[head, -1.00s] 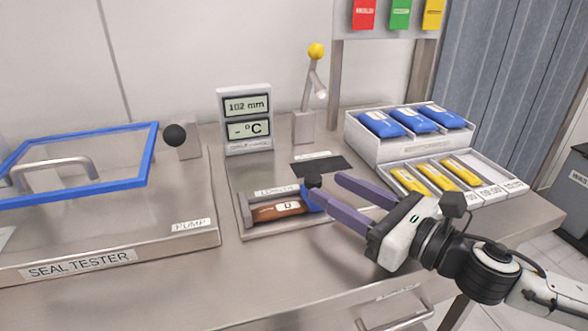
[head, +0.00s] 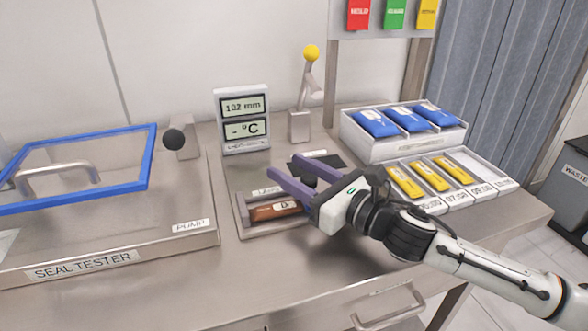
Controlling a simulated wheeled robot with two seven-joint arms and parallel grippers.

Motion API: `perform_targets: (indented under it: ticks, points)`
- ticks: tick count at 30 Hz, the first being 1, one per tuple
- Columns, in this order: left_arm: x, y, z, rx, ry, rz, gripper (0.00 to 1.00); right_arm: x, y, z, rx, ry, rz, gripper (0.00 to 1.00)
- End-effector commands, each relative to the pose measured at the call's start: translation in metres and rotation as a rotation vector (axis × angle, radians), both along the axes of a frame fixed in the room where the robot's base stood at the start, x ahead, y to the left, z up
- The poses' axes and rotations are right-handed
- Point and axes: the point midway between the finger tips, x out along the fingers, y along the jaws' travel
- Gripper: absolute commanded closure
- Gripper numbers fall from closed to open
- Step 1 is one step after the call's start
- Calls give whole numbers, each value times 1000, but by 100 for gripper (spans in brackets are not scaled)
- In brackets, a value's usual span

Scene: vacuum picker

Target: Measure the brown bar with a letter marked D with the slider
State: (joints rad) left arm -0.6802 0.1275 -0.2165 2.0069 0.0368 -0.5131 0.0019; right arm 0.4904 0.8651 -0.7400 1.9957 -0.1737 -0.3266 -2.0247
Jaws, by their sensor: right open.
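The brown bar (head: 268,212) with a white label marked D lies in the length gauge's tray (head: 246,229) on the steel table. My right gripper (head: 283,165) is open above the gauge, its two purple fingers pointing to the back left. The slider's dark knob (head: 309,183) shows between the fingers; I cannot tell whether they touch it. The slider's blue part and the bar's right end are hidden behind the near finger. My left gripper is not in view.
The seal tester (head: 110,262) with its blue-framed lid (head: 150,158) stands at left. A stand with a yellow ball (head: 311,52) is behind the gauge. Blue packs (head: 408,119) and yellow packs (head: 429,175) sit in racks at right. The front right tabletop is under my right arm.

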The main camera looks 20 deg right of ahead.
Motion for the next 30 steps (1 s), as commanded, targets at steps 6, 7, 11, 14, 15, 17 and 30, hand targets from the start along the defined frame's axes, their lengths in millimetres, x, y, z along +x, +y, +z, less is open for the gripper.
perform_targets:
  ticks: [6, 7, 11, 14, 15, 17, 30]
  points:
    - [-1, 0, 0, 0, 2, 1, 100, 0, 0, 0, 0, 0, 0, 85]
    - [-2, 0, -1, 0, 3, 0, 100, 0, 0, 0, 0, 0, 0, 90]
    - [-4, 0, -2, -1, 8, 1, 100, 0, 0, 0, 0, 0, 0, 100]
    - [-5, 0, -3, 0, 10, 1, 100, 0, -2, 0, -1, 0, -2, 100]
    - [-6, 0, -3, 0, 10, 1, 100, 0, -7, 0, -2, 0, -4, 100]
    - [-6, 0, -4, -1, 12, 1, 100, 1, -17, -1, -3, -2, -6, 100]
    - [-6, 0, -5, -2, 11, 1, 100, 2, -49, 0, -2, 0, -4, 100]
